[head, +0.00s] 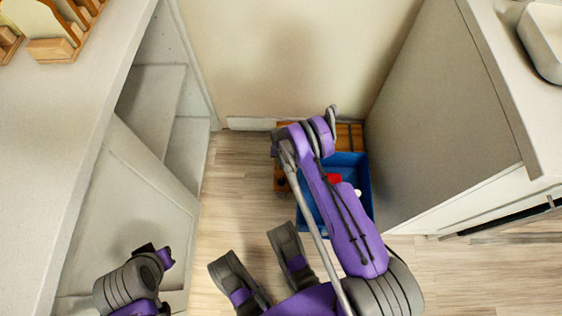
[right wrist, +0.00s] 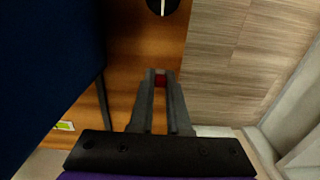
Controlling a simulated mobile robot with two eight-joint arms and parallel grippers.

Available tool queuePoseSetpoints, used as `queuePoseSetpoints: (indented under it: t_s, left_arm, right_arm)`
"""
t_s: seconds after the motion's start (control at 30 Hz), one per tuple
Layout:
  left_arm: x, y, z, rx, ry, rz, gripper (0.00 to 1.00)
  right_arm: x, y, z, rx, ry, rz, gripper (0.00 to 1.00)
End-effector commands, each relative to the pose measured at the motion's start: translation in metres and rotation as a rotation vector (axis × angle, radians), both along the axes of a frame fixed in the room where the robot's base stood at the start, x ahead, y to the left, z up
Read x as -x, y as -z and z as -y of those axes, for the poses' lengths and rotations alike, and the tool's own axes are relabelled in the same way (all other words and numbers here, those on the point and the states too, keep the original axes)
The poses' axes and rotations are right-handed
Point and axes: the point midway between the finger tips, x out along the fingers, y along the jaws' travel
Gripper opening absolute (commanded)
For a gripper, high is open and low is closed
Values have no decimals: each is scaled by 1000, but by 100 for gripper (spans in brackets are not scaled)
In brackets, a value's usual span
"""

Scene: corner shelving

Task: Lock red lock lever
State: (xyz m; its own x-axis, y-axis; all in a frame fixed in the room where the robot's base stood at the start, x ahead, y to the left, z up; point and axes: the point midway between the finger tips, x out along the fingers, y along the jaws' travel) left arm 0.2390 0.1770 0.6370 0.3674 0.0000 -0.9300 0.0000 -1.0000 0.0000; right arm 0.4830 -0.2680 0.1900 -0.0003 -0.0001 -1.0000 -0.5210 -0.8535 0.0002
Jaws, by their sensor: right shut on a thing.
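In the right wrist view my right gripper (right wrist: 160,75) is shut on a small red piece, the red lock lever (right wrist: 160,82). Only a bit of the lever shows between the fingertips; its angle and most of its shape are hidden. It is seen against an orange-brown wooden panel (right wrist: 145,45). In the head view the wooden unit (head: 350,137) stands on the floor by the back wall, and my right arm covers its middle and hides the right gripper. I cannot make out the left gripper; only part of my left arm shows at the lower left.
A blue bin (head: 363,176) sits at the wooden unit, with a red item (head: 334,179) and a white item (head: 357,192) in it. A black round part (right wrist: 162,5) is beyond the fingertips. Counters flank both sides. The wood floor (head: 235,190) left of the unit is clear.

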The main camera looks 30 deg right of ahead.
Motion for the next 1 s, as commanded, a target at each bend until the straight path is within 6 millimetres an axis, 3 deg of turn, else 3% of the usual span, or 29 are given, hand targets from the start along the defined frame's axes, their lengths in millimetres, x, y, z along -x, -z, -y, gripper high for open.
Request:
queuePoseSetpoints:
  t_s: [0.77, 0.8, 0.97, 1.0]
  left_arm:
    - [1, -2, 0, 0, 0, -1, 0]
    - [1, -2, 0, 0, 0, -1, 0]
    - [1, -2, 0, 0, 0, -1, 0]
    - [1, -2, 0, 0, 0, -1, 0]
  right_arm:
    - [6, 2, -4, 94, 0, 157, 0]
    - [6, 2, -4, 94, 0, 157, 17]
    - [6, 2, -4, 95, 0, 155, 45]
    - [6, 2, -4, 95, 0, 155, 45]
